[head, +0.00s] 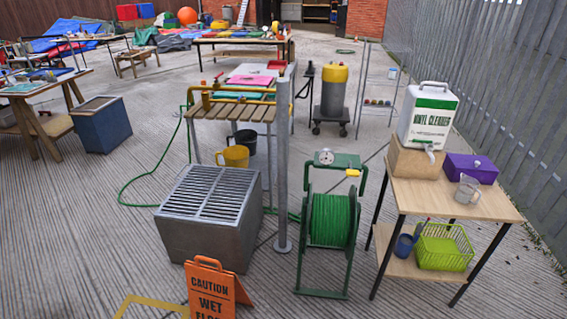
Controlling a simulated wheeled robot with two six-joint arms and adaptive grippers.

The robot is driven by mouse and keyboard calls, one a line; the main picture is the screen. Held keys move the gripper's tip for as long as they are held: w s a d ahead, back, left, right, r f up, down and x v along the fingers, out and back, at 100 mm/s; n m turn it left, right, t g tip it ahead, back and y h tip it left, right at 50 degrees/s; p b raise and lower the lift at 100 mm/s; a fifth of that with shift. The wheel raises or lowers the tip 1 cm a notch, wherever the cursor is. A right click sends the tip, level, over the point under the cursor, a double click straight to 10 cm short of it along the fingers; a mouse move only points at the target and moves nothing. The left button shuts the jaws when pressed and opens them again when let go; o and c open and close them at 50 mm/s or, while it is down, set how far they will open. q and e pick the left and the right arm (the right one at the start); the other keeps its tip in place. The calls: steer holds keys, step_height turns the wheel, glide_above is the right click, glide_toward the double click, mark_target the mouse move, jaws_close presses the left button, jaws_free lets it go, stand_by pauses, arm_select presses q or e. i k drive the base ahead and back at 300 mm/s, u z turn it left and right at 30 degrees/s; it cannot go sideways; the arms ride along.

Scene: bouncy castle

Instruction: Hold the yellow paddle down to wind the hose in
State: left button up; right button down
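The hose reel (328,226) is a green frame standing on the ground right of centre. A small yellow paddle (353,172) sits at the upper right of its frame, beside a round white dial (325,157). I cannot tell whether the paddle is pressed. Green hose (328,219) is wound on the drum. More green hose (150,180) lies loose on the ground to the left, curving behind the grey grated box. Neither of my grippers is in view.
A grey grated box (206,261), an orange caution sign (211,288) and a grey post (282,160) stand left of the reel. A wooden table (480,208) with a vinyl cleaner container (427,115) stands to the right. Bare floor (400,300) lies in front.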

mark_target(350, 172)
steer(key=u, duration=0.25)
steer(key=i, duration=1)
